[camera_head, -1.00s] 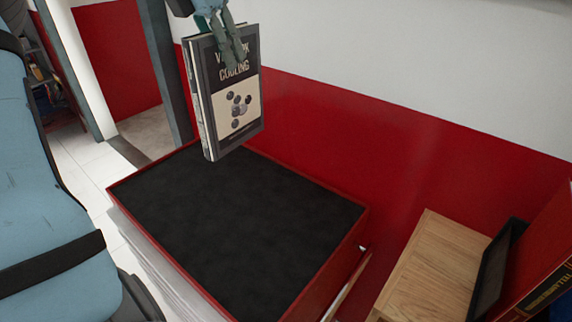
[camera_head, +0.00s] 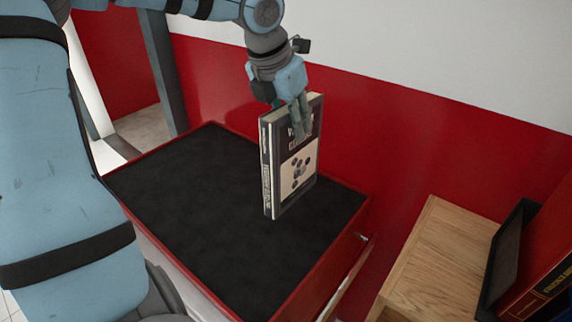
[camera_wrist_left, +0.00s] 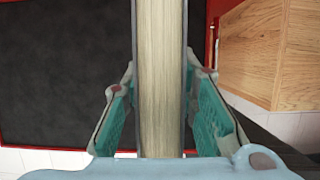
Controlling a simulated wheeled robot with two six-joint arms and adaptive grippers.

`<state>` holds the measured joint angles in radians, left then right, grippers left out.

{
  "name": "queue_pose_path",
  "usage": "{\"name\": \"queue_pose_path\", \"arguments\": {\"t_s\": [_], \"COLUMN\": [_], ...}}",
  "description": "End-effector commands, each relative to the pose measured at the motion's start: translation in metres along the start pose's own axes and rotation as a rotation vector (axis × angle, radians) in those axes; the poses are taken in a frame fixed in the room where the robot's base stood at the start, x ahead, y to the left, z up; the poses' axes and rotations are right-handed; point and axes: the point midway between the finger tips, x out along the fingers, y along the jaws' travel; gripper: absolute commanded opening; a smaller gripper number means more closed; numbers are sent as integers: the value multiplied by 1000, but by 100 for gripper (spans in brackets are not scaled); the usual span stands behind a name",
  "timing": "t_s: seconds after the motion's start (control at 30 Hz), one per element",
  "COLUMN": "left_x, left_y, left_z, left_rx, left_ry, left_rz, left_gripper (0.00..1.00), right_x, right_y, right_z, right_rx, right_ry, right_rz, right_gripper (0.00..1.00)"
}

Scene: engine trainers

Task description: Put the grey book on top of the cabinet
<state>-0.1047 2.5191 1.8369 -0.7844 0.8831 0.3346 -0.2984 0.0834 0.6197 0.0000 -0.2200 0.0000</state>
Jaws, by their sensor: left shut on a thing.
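The grey book (camera_head: 291,160) hangs upright in my left gripper (camera_head: 301,118), which is shut on its top edge. The cover with a molecule picture faces right in the head view. The book is over the black top of the red-rimmed cabinet (camera_head: 190,190); whether its lower edge touches the top is hard to tell. In the left wrist view the book's page edge (camera_wrist_left: 161,75) runs between the two teal fingers (camera_wrist_left: 160,115), with the cabinet's black top (camera_wrist_left: 60,75) to the left. My right gripper is not in view.
A wooden surface (camera_head: 435,265) stands to the right of the cabinet, with a dark frame-like thing (camera_head: 503,260) and a red book (camera_head: 545,260) at its right. A red and white wall (camera_head: 400,140) is behind. The cabinet's top is otherwise bare.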

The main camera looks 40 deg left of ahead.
Motion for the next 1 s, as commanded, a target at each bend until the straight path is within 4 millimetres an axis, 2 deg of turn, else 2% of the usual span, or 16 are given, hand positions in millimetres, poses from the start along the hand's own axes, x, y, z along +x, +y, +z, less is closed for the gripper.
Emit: {"name": "queue_pose_path", "arguments": {"t_s": [0.1,0.27,0.43,0.87,0.9,1.0], "left_x": [20,38,65,72,72,71], "left_y": [0,1,1,1,1,1], "left_z": [-7,-14,-25,-27,-28,-27], "left_rx": [1,-1,1,-1,0,0], "left_ry": [-8,-9,-10,-11,-9,-9], "left_rz": [0,1,1,2,1,1], "left_gripper": [0,0,0,0,31,46], "right_x": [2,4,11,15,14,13], "right_y": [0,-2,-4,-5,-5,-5], "right_z": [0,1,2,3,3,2], "right_rx": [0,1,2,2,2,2], "right_ry": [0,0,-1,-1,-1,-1], "right_rz": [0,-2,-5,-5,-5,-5], "right_gripper": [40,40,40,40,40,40]}}
